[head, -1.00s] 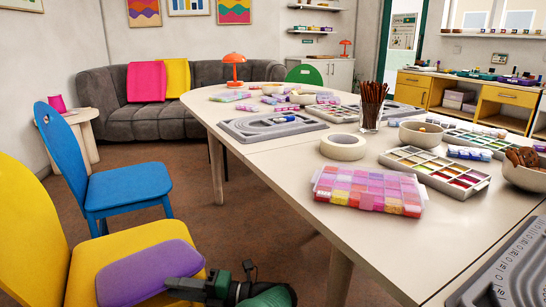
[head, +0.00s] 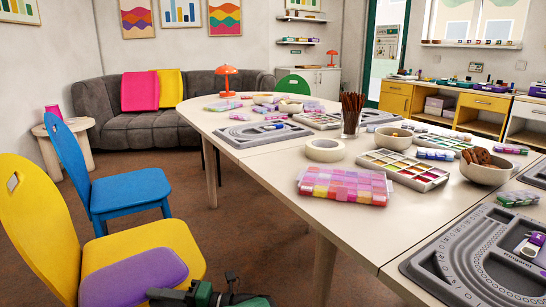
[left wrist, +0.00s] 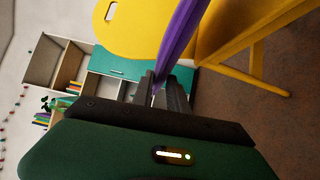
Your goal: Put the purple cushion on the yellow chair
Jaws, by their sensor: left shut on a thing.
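The purple cushion (head: 136,277) is flat and lies over the front of the yellow chair's seat in the head view; I cannot tell there whether it touches. The yellow chair (head: 36,225) stands at the lower left, its seat bare behind the cushion. My left gripper (head: 168,295) is shut on the cushion's right edge. In the left wrist view the fingers (left wrist: 160,88) pinch the cushion (left wrist: 180,38), seen edge-on, close beside the chair's seat (left wrist: 230,32); any gap is unclear. My right gripper is not in view.
A blue chair (head: 128,188) stands just behind the yellow one. The table (head: 245,170) to the right holds a bead box (head: 345,187), trays and bowls. Brown floor (head: 235,240) is clear between chairs and table.

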